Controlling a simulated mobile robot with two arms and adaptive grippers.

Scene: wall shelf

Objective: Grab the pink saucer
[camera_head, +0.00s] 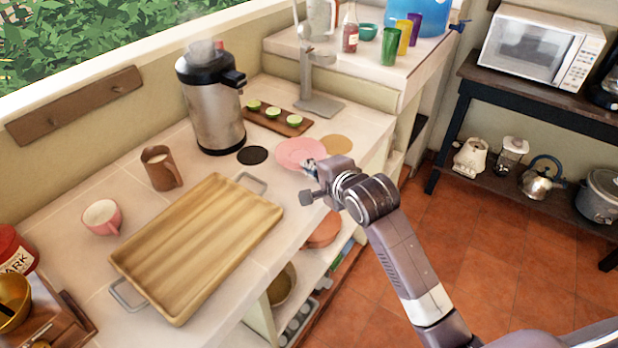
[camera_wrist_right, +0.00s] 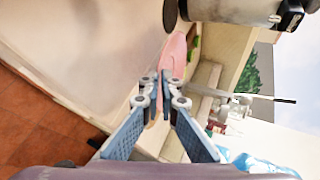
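The pink saucer (camera_head: 298,152) lies on the light counter near its front edge in the head view. It also shows in the right wrist view (camera_wrist_right: 177,50), running in between my fingertips. My right gripper (camera_head: 309,168) is at the saucer's near right rim. In the wrist view its two fingers (camera_wrist_right: 163,84) are drawn close together, with the pink rim between the tips, so it looks shut on the saucer. The fingertips partly hide the rim. My left gripper is not in view.
A black coaster (camera_head: 252,155) and a tan coaster (camera_head: 336,144) flank the saucer. A steel urn (camera_head: 213,110), a board of green-topped items (camera_head: 268,124) and a grey stand (camera_head: 318,104) are behind. A wooden tray (camera_head: 196,246), brown mug (camera_head: 160,168) and pink cup (camera_head: 101,217) are left.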

